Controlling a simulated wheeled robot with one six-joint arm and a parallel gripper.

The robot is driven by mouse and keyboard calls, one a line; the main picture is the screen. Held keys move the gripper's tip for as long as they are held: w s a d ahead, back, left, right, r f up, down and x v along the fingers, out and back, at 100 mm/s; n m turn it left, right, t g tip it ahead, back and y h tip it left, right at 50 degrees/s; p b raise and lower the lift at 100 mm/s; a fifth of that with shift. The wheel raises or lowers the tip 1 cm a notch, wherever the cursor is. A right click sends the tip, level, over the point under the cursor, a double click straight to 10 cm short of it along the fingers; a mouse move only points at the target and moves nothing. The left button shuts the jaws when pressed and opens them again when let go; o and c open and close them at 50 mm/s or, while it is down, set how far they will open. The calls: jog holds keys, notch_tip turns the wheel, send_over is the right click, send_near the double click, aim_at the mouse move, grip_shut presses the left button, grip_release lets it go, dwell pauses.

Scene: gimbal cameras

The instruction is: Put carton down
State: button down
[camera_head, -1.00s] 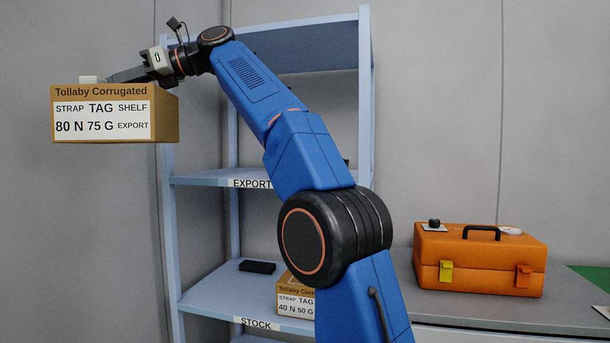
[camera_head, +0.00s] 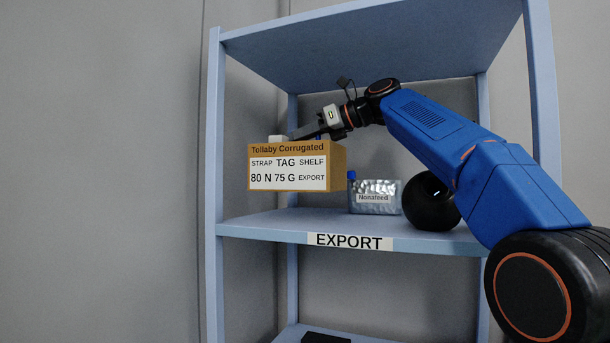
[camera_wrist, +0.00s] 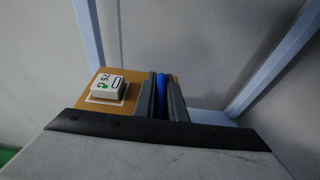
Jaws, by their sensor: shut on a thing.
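A brown carton (camera_head: 288,181) labelled "Tollaby Corrugated", "80 N 75 G" and "EXPORT" hangs level from my gripper (camera_head: 305,133) in the head view. My gripper is shut on a blue piece, seemingly a strap (camera_wrist: 161,95), on the carton's top. A white tag block (camera_wrist: 107,88) marked "75 G" sits on the top beside the fingers. The carton is over the left part of the shelf board (camera_head: 270,224) labelled EXPORT. A gap shows between its underside and the board.
A silver "Nonafeed" pouch (camera_head: 375,193) with a blue cap and a black ball (camera_head: 432,202) stand on the EXPORT board, right of the carton. The board's left end looks clear. Rack posts (camera_head: 215,190) flank it, and an upper board (camera_head: 370,40) is overhead.

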aim_at(343, 147)
notch_tip(343, 147, down, 2)
jog(key=shift+d+f, duration=0.1)
jog(key=shift+f, duration=2.4)
jog(key=c, duration=1.8)
grip_release()
jog(key=shift+f, duration=0.15)
jog(key=shift+d+r, duration=0.2)
jog(key=v, duration=1)
jog(key=shift+s+d+r, duration=0.1)
jog(key=shift+d, duration=0.15)
jog(key=shift+s+d+r, duration=0.15)
jog(key=shift+d, duration=0.2)
